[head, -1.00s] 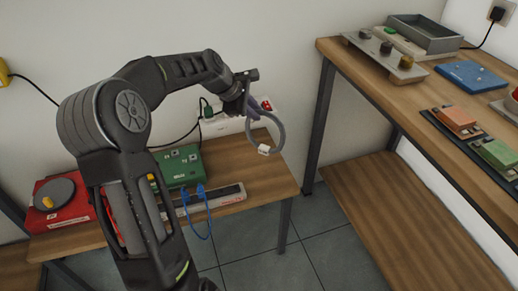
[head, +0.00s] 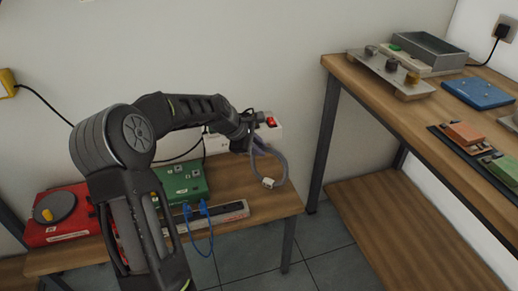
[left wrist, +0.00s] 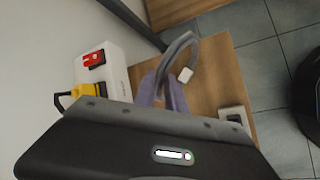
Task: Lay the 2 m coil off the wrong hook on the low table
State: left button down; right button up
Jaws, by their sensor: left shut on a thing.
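My left gripper (head: 247,140) is shut on a grey-purple cable coil (head: 276,158) with a white tag (head: 268,183). The coil hangs from the fingers above the right part of the low table (head: 262,200). In the left wrist view the coil (left wrist: 193,50) loops out beyond the gripper (left wrist: 160,92), and its white tag (left wrist: 185,75) shows over the wooden top. The fingertips are partly hidden by the gripper body. No hook can be made out. My right gripper is not in view.
On the low table stand a red turntable-like box (head: 62,214), a green box (head: 182,184) with blue plugs, and a long grey strip (head: 222,212). A white power strip with a red switch (head: 270,121) is behind the gripper. A higher workbench (head: 400,112) is at right.

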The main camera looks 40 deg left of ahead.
pick_arm(q)
jog(key=shift+f, duration=0.1)
jog(key=c, duration=1.4)
grip_release()
jog(key=p+v, duration=0.2)
jog(key=v, duration=1)
